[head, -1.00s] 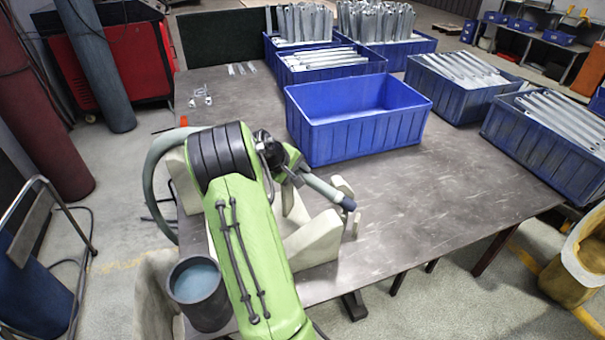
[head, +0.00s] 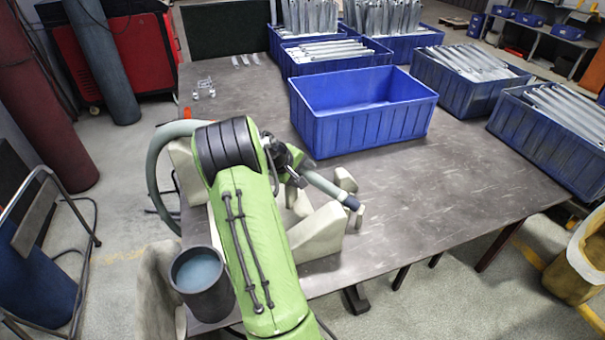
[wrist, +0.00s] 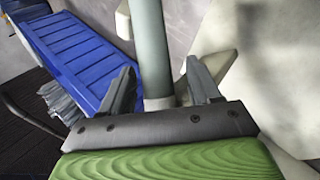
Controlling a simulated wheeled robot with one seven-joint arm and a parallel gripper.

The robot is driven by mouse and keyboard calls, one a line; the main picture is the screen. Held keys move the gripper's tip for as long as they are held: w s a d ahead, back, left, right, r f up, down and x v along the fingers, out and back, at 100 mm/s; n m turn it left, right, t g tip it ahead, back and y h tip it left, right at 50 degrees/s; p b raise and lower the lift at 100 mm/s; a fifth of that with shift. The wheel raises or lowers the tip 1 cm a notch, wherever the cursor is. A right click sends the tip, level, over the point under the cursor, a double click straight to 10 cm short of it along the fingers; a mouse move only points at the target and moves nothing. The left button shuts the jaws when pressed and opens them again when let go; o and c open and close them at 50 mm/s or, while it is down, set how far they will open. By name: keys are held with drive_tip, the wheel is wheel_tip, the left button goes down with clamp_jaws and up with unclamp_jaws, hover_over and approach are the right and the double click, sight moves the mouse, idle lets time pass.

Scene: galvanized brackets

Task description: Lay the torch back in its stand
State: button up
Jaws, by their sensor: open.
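The torch (head: 328,187) is a grey-green tube with a dark blue tip, at the cream stand (head: 318,232) on the near part of the table. Its tip points right, beside the stand's smaller upright pieces. In the wrist view the torch tube (wrist: 149,45) runs between the two fingers of my gripper (wrist: 161,70), which is open around it with gaps on both sides. Cream stand parts (wrist: 270,65) show to the right of the tube there. I cannot tell whether the tube rests fully on the stand. My arm hides part of the stand in the head view.
An empty blue bin (head: 365,128) stands just beyond the stand. Blue bins of metal brackets (head: 470,85) line the back and right. A dark cup-like container (head: 203,283) is at the near left. The table's right front (head: 440,210) is clear.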

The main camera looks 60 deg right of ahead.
drive_tip(key=w+a+r+t+y+p, duration=0.1)
drive_tip(key=w+a+r+t+p, duration=0.15)
drive_tip(key=a+r, duration=0.65)
drive_tip(key=w+a+r+t+y+p, duration=0.15)
drive_tip(key=w+a+r, duration=0.25)
drive_tip(key=a+r, duration=0.5)
drive_tip(key=s+a+r+n+t+y, duration=0.15)
drive_tip(key=s+a, duration=0.25)
drive_tip(key=a, duration=0.6)
drive_tip(key=s+a+n+t+y+p, duration=0.1)
drive_tip(key=s+a+y, duration=0.1)
drive_tip(key=s+a, duration=0.5)
drive_tip(key=s+a+r+n+t+y, duration=0.1)
drive_tip(key=s+a+t+y, duration=0.1)
drive_tip(key=a, duration=1)
wheel_tip(320, 180, up, 6)
drive_tip(key=p, duration=0.6)
drive_tip(key=shift+w, duration=0.2)
drive_tip(key=shift+d+r, duration=0.1)
